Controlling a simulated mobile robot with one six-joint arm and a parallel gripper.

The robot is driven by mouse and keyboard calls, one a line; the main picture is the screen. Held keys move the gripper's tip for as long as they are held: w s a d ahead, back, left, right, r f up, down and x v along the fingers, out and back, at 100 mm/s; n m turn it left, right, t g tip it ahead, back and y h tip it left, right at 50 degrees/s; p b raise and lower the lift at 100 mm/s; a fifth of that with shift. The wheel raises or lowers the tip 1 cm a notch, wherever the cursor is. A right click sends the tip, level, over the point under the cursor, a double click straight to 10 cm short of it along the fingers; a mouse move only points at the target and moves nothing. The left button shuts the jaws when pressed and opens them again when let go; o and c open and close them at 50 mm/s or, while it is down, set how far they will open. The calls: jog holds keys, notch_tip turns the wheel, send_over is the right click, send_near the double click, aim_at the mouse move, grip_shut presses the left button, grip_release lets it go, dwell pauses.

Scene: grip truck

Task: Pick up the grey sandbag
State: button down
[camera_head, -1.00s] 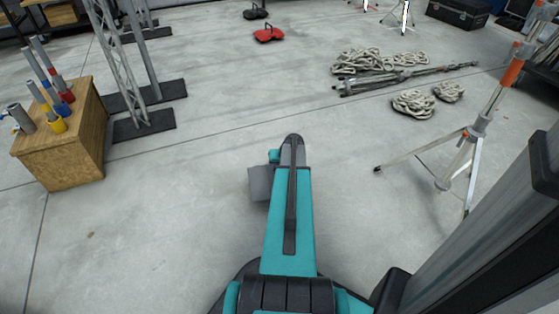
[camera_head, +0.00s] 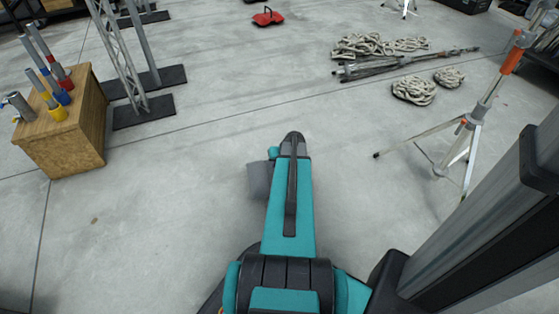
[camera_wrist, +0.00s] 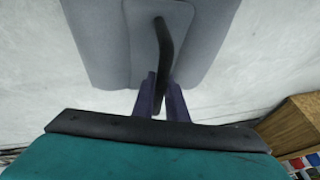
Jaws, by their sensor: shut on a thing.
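The grey sandbag (camera_wrist: 212,35) fills the top of the wrist view, with a black strap handle (camera_wrist: 163,45) running down its middle. My gripper (camera_wrist: 160,92) is shut on this handle, its two dark fingers on either side of the strap's lower end. In the head view, part of the grey sandbag (camera_head: 259,180) shows to the left of my forearm; the arm hides the rest and the fingers. I cannot tell the bag's height above the floor.
A wooden box with pipes (camera_head: 65,145) stands at the left, near a truss with dark base plates (camera_head: 145,112). A tripod stand (camera_head: 465,145) is at the right. Rope coils (camera_head: 413,92) and a red bag (camera_head: 268,17) lie farther back. The floor between is clear.

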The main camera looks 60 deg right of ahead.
jog(key=shift+w+d+r, duration=0.1)
jog(key=shift+r, duration=0.1)
dwell(0.4)
jog(key=shift+w+r, duration=0.2)
jog(key=shift+w, duration=0.2)
jog(key=w+a+r+n+y, duration=0.1)
jog(key=w+a+r+n, duration=0.2)
jog(key=w+a+r, duration=0.85)
jog(key=w+a+r+n+y, duration=0.1)
jog(key=w+a+r+n, duration=0.1)
jog(key=w+a+r, duration=1)
jog(key=w+a+r+n, duration=0.1)
jog(key=w+a+r, duration=0.2)
jog(key=a, duration=0.7)
jog(key=w+a+r+n+y, duration=0.1)
jog(key=w+a+r, duration=0.3)
jog(key=a+r, duration=0.4)
jog(key=w+a+r+n+y, duration=0.1)
jog(key=w+a+r+n, duration=0.2)
jog(key=a, duration=1)
jog(key=shift+w+a+r, duration=0.15)
jog(key=shift+w+r, duration=0.1)
jog(key=shift+r, duration=1.2)
jog(key=shift+s, duration=0.15)
